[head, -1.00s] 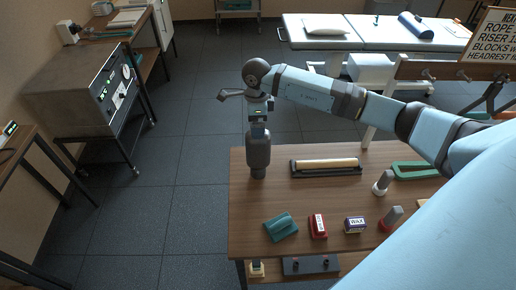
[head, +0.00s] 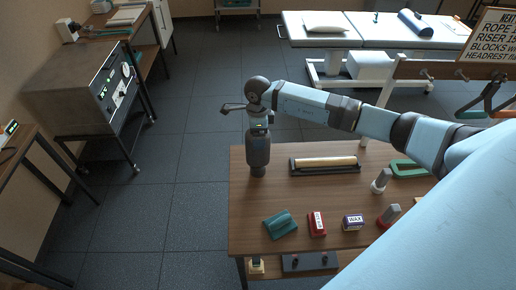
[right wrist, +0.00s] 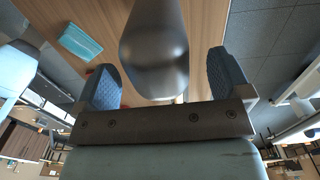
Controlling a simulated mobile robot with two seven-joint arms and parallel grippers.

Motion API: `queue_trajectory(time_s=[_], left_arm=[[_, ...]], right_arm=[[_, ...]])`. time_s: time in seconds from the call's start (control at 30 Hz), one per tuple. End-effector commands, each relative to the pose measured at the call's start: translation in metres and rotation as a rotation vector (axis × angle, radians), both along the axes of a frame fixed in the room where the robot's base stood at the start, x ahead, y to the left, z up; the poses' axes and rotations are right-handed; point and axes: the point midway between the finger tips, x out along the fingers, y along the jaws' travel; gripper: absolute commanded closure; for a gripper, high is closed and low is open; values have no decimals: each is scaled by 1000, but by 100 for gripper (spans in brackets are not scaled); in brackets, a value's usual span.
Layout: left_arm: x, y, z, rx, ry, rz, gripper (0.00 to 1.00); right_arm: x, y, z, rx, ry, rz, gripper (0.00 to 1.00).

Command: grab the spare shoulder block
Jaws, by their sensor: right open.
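A dark grey rounded upright block (head: 258,155), which I take to be the spare shoulder block, stands at the table's back left corner. In the right wrist view the grey block (right wrist: 155,50) fills the space between the two blue-padded fingers, with a gap visible at each side. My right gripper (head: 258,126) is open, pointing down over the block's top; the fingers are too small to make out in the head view. It also shows in the right wrist view (right wrist: 165,75). My left gripper is not in view.
The wooden table (head: 250,205) also bears a roller on a dark stand (head: 325,165), a teal block (head: 280,224), a red box (head: 317,224), a wax box (head: 353,222), a green bracket (head: 408,169) and grey-topped posts (head: 381,181). Floor left of the table is clear.

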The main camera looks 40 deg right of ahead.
Motion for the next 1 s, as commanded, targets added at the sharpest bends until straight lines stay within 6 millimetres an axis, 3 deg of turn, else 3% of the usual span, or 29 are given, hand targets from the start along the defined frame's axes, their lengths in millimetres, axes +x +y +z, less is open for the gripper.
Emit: queue_trajectory(time_s=[0.53,0.93,1.0], left_arm=[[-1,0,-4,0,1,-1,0],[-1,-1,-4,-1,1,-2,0],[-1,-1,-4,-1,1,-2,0]], right_arm=[[0,0,-3,0,0,0,7],[0,0,-3,0,0,0,98],[1,0,-1,1,-2,-1,100]])
